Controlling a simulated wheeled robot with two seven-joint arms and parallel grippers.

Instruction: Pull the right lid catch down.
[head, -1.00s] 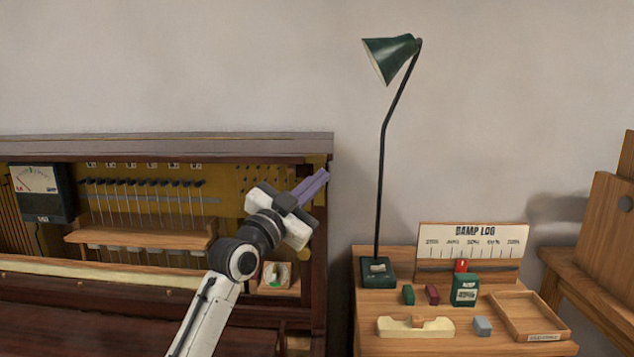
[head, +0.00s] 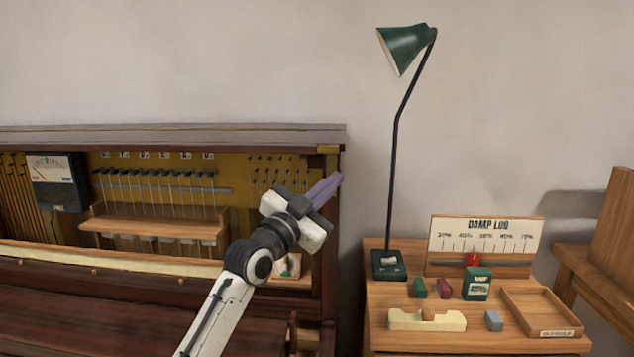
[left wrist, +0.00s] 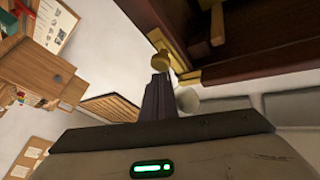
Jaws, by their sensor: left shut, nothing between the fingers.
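The right lid catch looks to be the brass piece (head: 328,149) at the upper right corner of the open piano case. Brass parts (left wrist: 164,48) show on the case's corner in the left wrist view, with a pale round knob (left wrist: 188,100) beside my fingers. My left gripper (head: 339,177) is shut and empty, its purple fingers pointing up and right at the case's right edge, just below the brass. In the left wrist view its fingertips (left wrist: 160,66) lie close under the brass; I cannot tell whether they touch. My right gripper is out of view.
A side table (head: 380,316) right of the piano (head: 170,135) holds a green lamp (head: 404,45), a damp log board (head: 486,235), small blocks and a tray (head: 545,312). A narrow gap separates piano and table. The wall above is clear.

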